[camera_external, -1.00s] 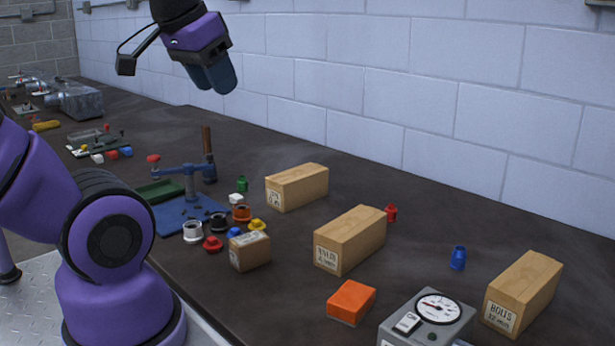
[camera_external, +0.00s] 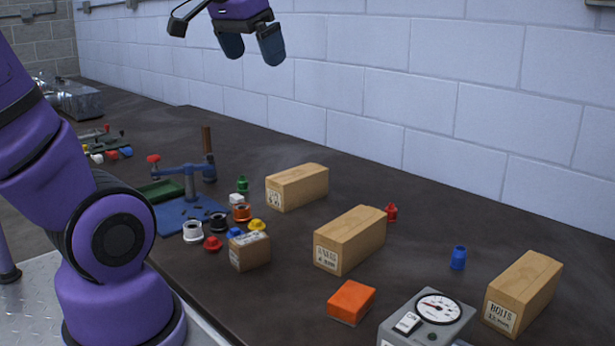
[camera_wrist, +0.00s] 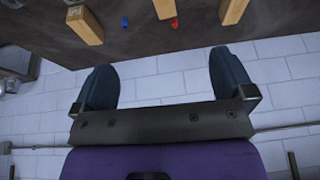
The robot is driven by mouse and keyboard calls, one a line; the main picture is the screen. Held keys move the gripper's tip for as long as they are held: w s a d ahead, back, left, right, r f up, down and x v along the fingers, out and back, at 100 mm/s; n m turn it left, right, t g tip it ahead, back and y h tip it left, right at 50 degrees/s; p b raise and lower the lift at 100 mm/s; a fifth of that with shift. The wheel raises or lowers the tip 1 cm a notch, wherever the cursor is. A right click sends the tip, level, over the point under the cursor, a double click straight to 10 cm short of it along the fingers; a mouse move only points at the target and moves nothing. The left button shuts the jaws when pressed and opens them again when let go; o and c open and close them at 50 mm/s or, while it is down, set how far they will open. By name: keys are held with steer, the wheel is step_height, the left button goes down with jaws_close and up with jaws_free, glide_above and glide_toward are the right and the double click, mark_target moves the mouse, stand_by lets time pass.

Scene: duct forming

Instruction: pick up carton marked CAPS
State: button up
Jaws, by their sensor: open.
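My gripper (camera_external: 252,47) is open and empty, high above the bench near the wall; its two dark fingers stand apart in the wrist view (camera_wrist: 163,80). I cannot clearly read CAPS on any carton. A small brown carton (camera_external: 250,251) with an unreadable label sits at the bench's near side. A long wooden-coloured carton (camera_external: 298,187) farther back has a small label that I cannot read; it shows in the wrist view (camera_wrist: 232,10). A middle carton (camera_external: 350,240) has a blurred label. The right carton (camera_external: 523,293) is marked BOLTS. My gripper touches none of them.
A blue clamp stand (camera_external: 190,190) and several small coloured caps crowd around the small carton's left. An orange block (camera_external: 351,302) and a grey gauge box (camera_external: 428,319) stand in front. Red (camera_external: 391,212) and blue (camera_external: 458,258) pieces lie behind. The wall (camera_external: 400,100) borders the bench.

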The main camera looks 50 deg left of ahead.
steer(key=w+a, duration=0.3)
steer(key=w, duration=0.6)
steer(key=g, duration=0.4)
glide_above(300, 172)
step_height(300, 172, down, 33)
steer(key=shift+d+f, duration=0.15)
steer(key=shift+f, duration=0.65)
step_height(300, 172, down, 5)
steer(key=shift+r, duration=0.1)
steer(key=shift+s+a+f, duration=0.15)
steer(key=shift+s+f, duration=0.05)
steer(key=shift+f, duration=1.15)
steer(key=shift+s+a+f, duration=0.1)
steer(key=shift+s+f, duration=0.1)
steer(key=shift+f, duration=1.15)
